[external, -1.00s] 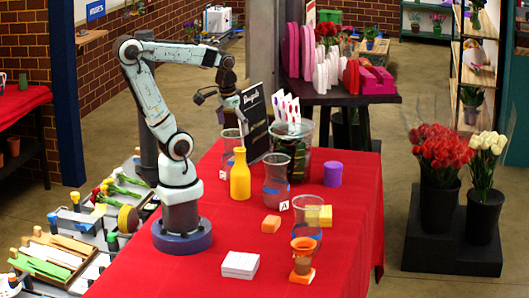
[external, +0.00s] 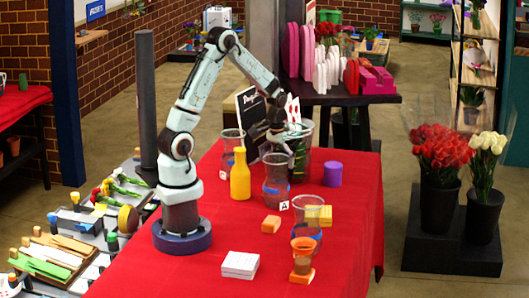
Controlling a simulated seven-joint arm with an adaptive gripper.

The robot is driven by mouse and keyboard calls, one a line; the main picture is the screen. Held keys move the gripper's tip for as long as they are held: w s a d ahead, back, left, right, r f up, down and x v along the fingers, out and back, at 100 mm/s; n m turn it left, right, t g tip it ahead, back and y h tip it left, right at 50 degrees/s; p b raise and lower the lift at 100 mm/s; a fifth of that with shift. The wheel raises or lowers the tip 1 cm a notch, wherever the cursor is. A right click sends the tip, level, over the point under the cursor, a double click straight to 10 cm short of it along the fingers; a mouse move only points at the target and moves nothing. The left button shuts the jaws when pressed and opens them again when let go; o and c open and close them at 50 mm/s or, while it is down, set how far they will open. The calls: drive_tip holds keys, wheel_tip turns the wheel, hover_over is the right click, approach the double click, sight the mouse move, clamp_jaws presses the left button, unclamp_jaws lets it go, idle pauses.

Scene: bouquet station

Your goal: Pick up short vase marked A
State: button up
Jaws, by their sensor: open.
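A small white card marked A (external: 283,206) stands on the red table, between a clear vase with a blue band (external: 276,178) and a clear vase (external: 307,216) nearer the front right. I cannot tell for sure which of these two the card marks. Both vases stand upright. My gripper (external: 281,141) is open, points down, and is just above the rim of the blue-banded vase. The fingertips are small here, and I cannot tell whether they overlap the rim.
A yellow bottle (external: 240,175) stands left of the blue-banded vase. Another clear vase (external: 232,143) and a large clear container (external: 300,150) stand behind. A purple cylinder (external: 333,173), an orange block (external: 271,224) and an orange cup (external: 303,256) are nearby.

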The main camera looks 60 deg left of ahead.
drive_tip(key=shift+f, duration=0.9)
drive_tip(key=c, duration=1.2)
drive_tip(key=shift+r, duration=0.15)
